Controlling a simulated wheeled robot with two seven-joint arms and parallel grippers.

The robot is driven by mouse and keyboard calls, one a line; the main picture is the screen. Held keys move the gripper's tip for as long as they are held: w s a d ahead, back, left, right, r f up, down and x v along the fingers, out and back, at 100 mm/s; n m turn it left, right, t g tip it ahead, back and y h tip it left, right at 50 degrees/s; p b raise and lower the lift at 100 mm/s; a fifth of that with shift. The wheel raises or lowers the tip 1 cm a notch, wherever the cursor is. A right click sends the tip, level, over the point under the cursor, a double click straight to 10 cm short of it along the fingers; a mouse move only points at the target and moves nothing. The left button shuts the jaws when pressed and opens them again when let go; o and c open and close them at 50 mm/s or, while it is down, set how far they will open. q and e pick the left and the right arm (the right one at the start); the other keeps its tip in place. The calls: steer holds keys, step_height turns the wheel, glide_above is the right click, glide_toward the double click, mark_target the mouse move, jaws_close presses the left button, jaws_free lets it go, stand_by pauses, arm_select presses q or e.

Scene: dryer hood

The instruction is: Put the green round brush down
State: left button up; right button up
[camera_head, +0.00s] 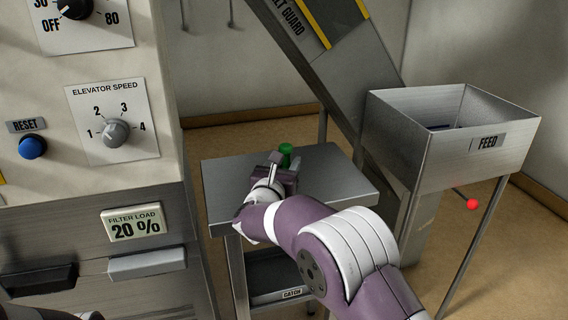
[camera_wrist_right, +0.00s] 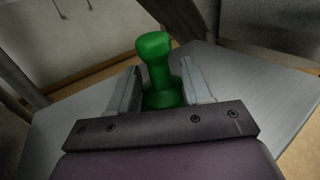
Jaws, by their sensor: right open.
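The green round brush (camera_head: 286,151) stands upright on the grey metal table (camera_head: 335,178), partly hidden behind my right gripper in the head view. In the right wrist view the brush (camera_wrist_right: 158,70) has a knobbed top and a wider base, and it stands between the two fingers. My right gripper (camera_head: 279,160) is open around the brush, with a gap visible beside the fingers (camera_wrist_right: 160,88). The lower part of the brush is hidden by the gripper body. My left gripper is not visible.
The FEED hopper (camera_head: 450,140) stands right of the table, with a red ball-ended lever (camera_head: 472,204) below it. A slanted chute (camera_head: 325,65) rises behind. The control panel (camera_head: 90,100) is at left. A CATCH tray (camera_head: 285,270) sits under the table. The tabletop right of the brush is clear.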

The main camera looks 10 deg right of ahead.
steer(key=v, duration=1.1)
steer(key=shift+s+a+p, duration=0.15)
steer(key=shift+s+p, duration=0.25)
